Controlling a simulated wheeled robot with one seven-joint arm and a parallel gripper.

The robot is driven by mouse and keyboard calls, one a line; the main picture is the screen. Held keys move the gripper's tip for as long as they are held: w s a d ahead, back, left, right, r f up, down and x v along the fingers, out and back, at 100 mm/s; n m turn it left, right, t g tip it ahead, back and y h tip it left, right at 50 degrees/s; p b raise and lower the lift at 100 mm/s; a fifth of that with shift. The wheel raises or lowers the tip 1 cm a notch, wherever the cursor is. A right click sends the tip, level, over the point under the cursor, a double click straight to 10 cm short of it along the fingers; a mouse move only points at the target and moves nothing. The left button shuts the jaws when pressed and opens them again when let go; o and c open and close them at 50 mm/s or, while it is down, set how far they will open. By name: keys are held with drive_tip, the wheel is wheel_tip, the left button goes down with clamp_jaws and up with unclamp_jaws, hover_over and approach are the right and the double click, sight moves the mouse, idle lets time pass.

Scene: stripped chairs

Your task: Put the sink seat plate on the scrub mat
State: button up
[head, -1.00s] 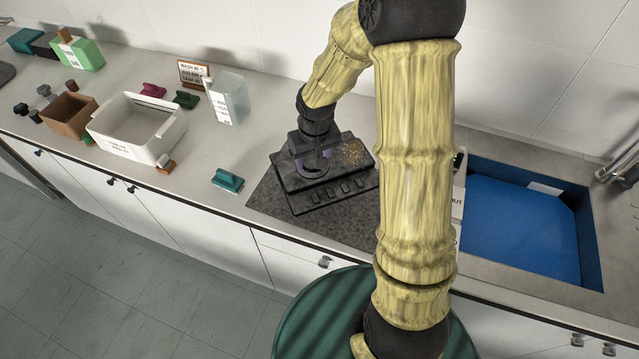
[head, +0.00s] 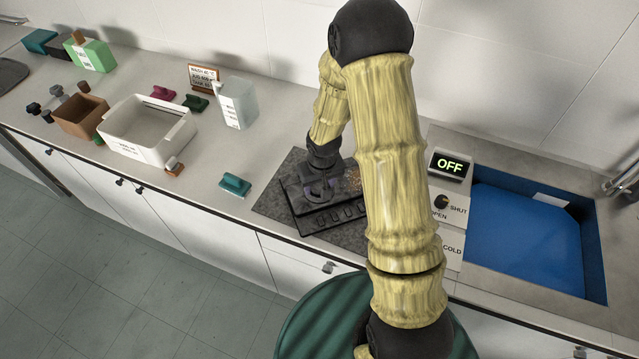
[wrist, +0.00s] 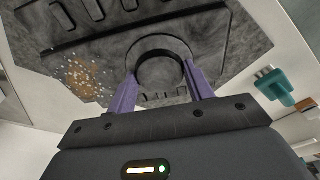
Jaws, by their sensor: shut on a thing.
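The sink seat plate (head: 303,207) is a dark grey slab with a raised ring handle, a row of slots and a rusty speckled patch. My gripper (head: 320,187) is above it, shut on the ring handle. In the wrist view the purple fingers of my gripper (wrist: 160,78) flank the ring of the plate (wrist: 180,45). The scrub mat (head: 272,207) is a dark speckled rectangle on the counter. The plate is over it and looks level; I cannot tell whether they touch. My arm hides the right part of both.
Farther left are a white tub (head: 165,150), a clear jug (head: 238,100) and a brown box (head: 82,118). A control panel (head: 450,205) reading OFF and a blue sink (head: 525,235) are at right.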

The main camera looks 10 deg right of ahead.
drive_tip(key=shift+f, duration=0.2)
drive_tip(key=shift+f, duration=0.15)
drive_tip(key=o, duration=1.3)
drive_tip(key=r, duration=0.4)
drive_tip(key=s+r, duration=0.1)
drive_tip(key=r, duration=0.3)
drive_tip(key=s+r, duration=0.1)
drive_tip(key=r, duration=0.3)
drive_tip(key=shift+d+b, duration=0.15)
drive_tip(key=shift+b, duration=0.25)
